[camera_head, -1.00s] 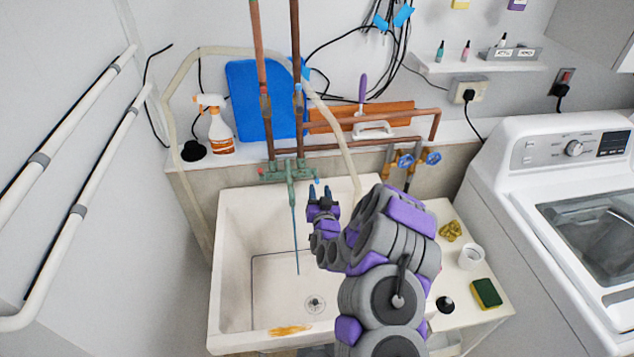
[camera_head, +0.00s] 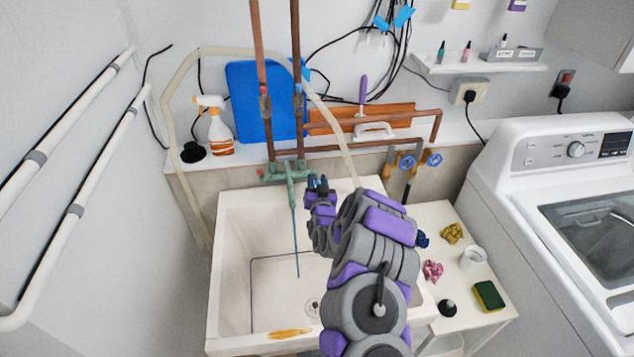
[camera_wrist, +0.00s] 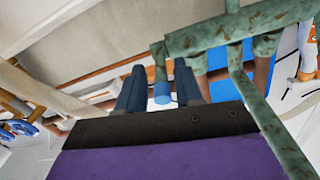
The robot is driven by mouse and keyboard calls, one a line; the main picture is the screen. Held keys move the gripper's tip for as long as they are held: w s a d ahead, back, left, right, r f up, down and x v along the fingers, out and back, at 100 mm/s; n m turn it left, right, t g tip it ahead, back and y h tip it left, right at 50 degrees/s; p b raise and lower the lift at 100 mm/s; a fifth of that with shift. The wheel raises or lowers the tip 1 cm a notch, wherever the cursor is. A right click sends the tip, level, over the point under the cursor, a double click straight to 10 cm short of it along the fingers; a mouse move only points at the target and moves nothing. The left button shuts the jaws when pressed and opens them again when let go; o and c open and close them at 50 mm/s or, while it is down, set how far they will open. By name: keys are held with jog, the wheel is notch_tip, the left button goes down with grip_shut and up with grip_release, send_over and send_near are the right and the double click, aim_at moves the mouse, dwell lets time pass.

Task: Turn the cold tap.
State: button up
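A green, weathered mixer tap (camera_head: 290,172) is fixed to the copper pipes above the white sink, with a thin stream of water falling from its spout. Its cold tap, a small blue knob (camera_wrist: 162,94), shows between my two fingers in the wrist view. In the head view that knob is largely hidden by my fingers. My gripper (camera_head: 317,181) is at the right end of the mixer; it also shows in the wrist view (camera_wrist: 160,82). Its fingers are open on either side of the knob, with a visible gap on the left; contact on the right cannot be told.
The sink (camera_head: 232,270) lies below my arm. A ledge behind holds a spray bottle (camera_head: 216,128) and a blue board (camera_head: 246,100). Blue-handled valves (camera_head: 433,159) are right of the mixer. A side counter (camera_head: 440,215) holds a sponge (camera_head: 489,295) and other small items.

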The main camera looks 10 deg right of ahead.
jog(key=shift+a, duration=0.1)
grip_shut()
